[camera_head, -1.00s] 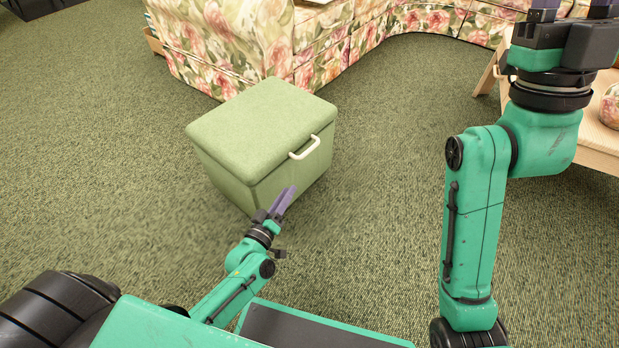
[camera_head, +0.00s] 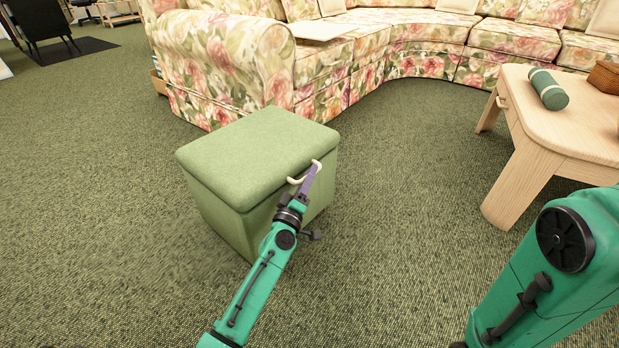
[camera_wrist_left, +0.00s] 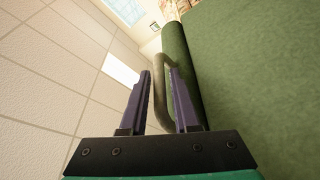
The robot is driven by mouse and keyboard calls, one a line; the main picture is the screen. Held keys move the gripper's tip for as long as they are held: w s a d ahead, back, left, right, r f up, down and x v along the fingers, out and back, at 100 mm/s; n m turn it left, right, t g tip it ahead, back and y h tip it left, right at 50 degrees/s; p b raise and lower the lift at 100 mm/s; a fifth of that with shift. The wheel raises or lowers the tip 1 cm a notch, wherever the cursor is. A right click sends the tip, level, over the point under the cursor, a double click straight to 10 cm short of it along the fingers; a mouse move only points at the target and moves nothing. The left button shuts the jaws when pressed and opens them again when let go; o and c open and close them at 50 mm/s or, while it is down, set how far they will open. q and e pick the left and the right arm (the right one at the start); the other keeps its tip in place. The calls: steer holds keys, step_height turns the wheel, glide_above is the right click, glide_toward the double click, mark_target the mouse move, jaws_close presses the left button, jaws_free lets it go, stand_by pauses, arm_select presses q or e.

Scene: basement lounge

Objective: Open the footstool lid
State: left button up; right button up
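The green upholstered footstool (camera_head: 225,205) stands on the carpet, left of centre in the head view. Its padded lid (camera_head: 255,140) lies flat and closed. A pale handle (camera_head: 317,163) sits at the lid's edge on the side facing my left arm. My left gripper (camera_head: 311,172) is at this handle. In the left wrist view its two purple fingers (camera_wrist_left: 160,72) are apart, with the handle bar (camera_wrist_left: 159,95) between them; firm contact does not show. The green footstool side (camera_wrist_left: 255,90) fills the right of that view. My right gripper is out of view; only part of its arm shows.
A floral sofa (camera_head: 225,60) stands close behind the footstool. A light wooden table (camera_head: 530,125) with a green roll (camera_head: 548,88) and a brown box (camera_head: 605,76) is at the right. The carpet (camera_head: 400,200) between footstool and table is clear.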

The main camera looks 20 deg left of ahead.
arm_select(q)
steer(key=shift+w+r, duration=0.1)
steer(key=shift+w, duration=0.2)
jaws_close()
stand_by(1.2)
